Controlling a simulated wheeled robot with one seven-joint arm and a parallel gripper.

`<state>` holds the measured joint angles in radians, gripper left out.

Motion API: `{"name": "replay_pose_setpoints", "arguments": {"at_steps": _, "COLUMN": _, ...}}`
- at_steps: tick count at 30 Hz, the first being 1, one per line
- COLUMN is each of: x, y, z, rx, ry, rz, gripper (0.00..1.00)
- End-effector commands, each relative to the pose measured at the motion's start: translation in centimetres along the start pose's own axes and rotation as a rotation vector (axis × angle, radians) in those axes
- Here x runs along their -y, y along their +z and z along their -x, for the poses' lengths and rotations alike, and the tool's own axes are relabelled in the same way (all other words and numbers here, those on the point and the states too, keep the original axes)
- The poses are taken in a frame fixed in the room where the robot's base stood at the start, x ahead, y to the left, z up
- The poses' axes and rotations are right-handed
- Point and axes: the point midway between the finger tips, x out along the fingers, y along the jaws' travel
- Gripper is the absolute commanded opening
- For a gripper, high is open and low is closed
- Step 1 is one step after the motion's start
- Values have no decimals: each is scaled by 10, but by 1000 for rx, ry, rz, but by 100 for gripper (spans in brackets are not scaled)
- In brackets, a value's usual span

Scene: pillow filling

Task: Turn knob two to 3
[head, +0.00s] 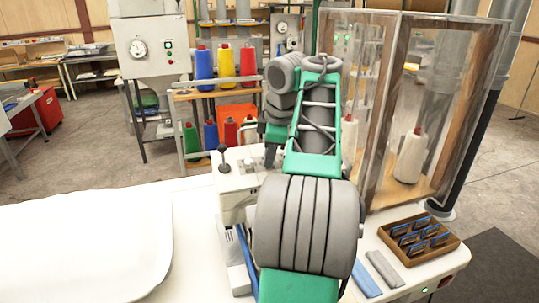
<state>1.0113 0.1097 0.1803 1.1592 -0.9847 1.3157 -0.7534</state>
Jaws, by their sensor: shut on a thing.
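A white control box (238,180) stands on the white table, with a black-balled lever (223,160) on its left. My gripper (270,156) is small and partly hidden behind my green and grey arm, at the upper right of this box. It is shut on a knob there. My arm hides most of the knob, its numbers and any marks, so I cannot tell its number or its setting. The right part of the box is also hidden behind my arm.
A white pillow-like shape (85,245) covers the table's left. A brown compartment tray (419,240), a blue strip (366,279) and a grey strip (384,269) lie at the right. A clear-walled wooden cabinet (375,120) stands close to my arm. Coloured spools (225,62) stand behind.

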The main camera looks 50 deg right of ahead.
Motion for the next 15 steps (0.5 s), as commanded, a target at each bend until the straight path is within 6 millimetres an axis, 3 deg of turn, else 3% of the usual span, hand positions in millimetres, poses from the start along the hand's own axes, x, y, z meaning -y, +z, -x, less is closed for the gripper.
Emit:
{"name": "replay_pose_setpoints", "arguments": {"at_steps": 13, "x": 0, "y": 0, "z": -1, "rx": 1, "ry": -3, "rz": 9, "gripper": 0}}
{"name": "replay_pose_setpoints", "arguments": {"at_steps": 14, "x": 0, "y": 0, "z": -1, "rx": 1, "ry": -3, "rz": 9, "gripper": 24}}
{"name": "replay_pose_setpoints", "arguments": {"at_steps": 15, "x": 0, "y": 0, "z": -1, "rx": 1, "ry": -3, "rz": 9, "gripper": 27}}
